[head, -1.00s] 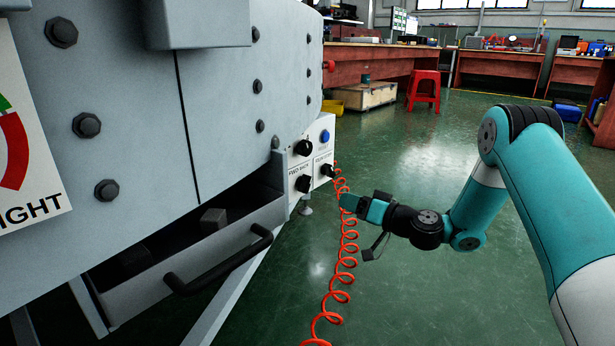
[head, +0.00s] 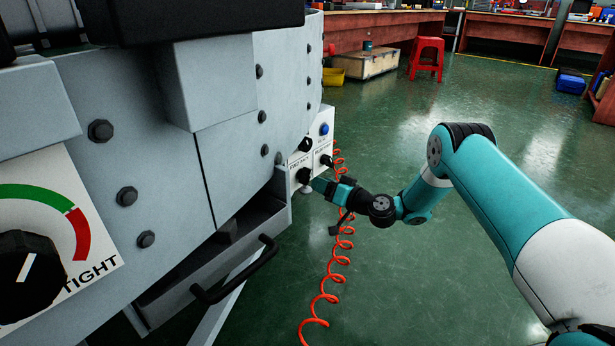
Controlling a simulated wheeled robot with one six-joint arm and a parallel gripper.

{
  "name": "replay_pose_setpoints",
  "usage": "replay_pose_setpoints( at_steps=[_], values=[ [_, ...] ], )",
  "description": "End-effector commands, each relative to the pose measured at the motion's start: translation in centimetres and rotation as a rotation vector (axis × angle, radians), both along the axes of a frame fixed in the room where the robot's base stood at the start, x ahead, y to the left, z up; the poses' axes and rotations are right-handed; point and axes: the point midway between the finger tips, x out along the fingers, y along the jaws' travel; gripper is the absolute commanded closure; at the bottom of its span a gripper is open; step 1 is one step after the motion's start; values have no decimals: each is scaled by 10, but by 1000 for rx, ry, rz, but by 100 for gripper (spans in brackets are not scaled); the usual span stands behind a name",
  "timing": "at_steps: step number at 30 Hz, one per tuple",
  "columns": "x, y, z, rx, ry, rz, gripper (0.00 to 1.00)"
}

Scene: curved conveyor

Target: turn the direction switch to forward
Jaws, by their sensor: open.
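The small white control box (head: 312,170) is on the conveyor's side and carries several black knobs and a blue button (head: 324,129). The upper left black knob (head: 305,145) has a small label under it that seems to begin with FWD, so it looks like the direction switch. Its pointer is too small to read. Another black knob (head: 303,176) sits below it, and one more (head: 326,160) is to the right. My gripper (head: 317,184) is open and empty, close to the lower part of the box. I cannot tell whether it touches the box.
An orange coiled cable (head: 331,285) hangs from the box area down beside my gripper. An open drawer with a black handle (head: 235,270) juts out below the conveyor. A large dial (head: 28,275) marked TIGHT is at the left.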

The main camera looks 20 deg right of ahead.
Motion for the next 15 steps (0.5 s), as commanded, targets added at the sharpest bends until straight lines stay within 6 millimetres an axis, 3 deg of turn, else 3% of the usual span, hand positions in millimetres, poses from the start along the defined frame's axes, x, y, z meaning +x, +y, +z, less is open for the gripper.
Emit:
replay_pose_setpoints(
  at_steps=[6,15],
  values=[
    [32,25,-5,-1,-3,3,55],
    [48,35,-1,1,1,0,55]
  ],
)
